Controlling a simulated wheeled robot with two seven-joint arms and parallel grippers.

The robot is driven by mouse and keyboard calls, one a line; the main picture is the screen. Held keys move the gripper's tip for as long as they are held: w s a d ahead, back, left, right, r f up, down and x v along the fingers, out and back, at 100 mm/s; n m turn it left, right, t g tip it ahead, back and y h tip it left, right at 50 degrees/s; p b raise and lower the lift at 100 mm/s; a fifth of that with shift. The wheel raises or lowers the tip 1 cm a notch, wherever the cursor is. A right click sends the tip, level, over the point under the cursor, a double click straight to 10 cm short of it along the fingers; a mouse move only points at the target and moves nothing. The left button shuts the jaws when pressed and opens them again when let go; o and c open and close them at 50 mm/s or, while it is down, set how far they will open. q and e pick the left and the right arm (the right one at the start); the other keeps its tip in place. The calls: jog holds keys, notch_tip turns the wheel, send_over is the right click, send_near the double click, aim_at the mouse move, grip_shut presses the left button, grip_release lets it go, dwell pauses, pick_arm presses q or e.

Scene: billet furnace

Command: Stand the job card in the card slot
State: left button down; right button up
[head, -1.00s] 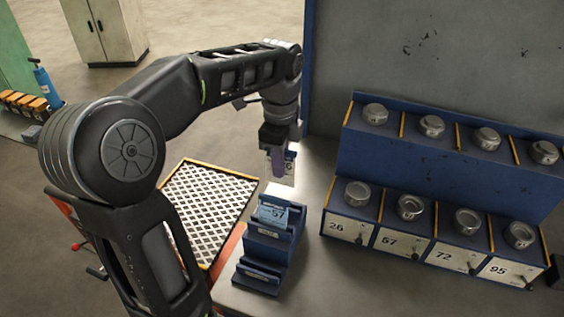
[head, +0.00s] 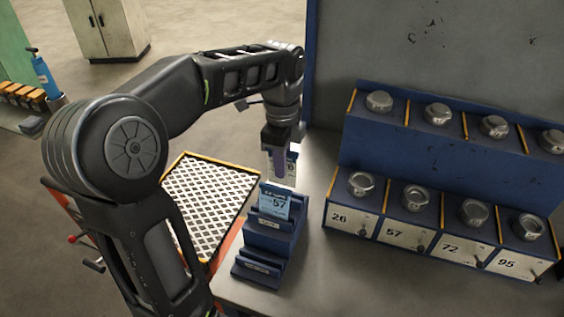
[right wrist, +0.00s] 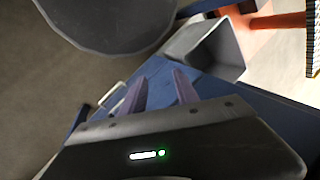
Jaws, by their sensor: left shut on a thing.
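A pale card (head: 292,165) with a dark character on it, only partly seen, is at my left gripper (head: 281,177). The gripper points down and is shut on this card, just above and behind a blue stepped card rack (head: 287,243). A blue and white card (head: 273,202) marked 57 stands in the rack's upper step. My fingers hide part of the held card, and I cannot tell whether it touches the rack. My right gripper (right wrist: 160,88) shows in the right wrist view with its fingers apart and nothing between them.
The rack stands on a grey bench (head: 320,275). To its right is a blue two-tier stand (head: 440,150) with round metal pots and plates 26, 57, 72 and 95. A white lattice panel (head: 207,205) with a yellow edge lies left of the bench.

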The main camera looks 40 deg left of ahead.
aim_at(282, 184)
pick_arm(q)
jog(key=shift+f+b, duration=1.75)
jog(key=shift+f, duration=1)
jog(key=c, duration=1.4)
grip_release()
jog(key=shift+c, duration=0.2)
jog(key=shift+r, duration=0.1)
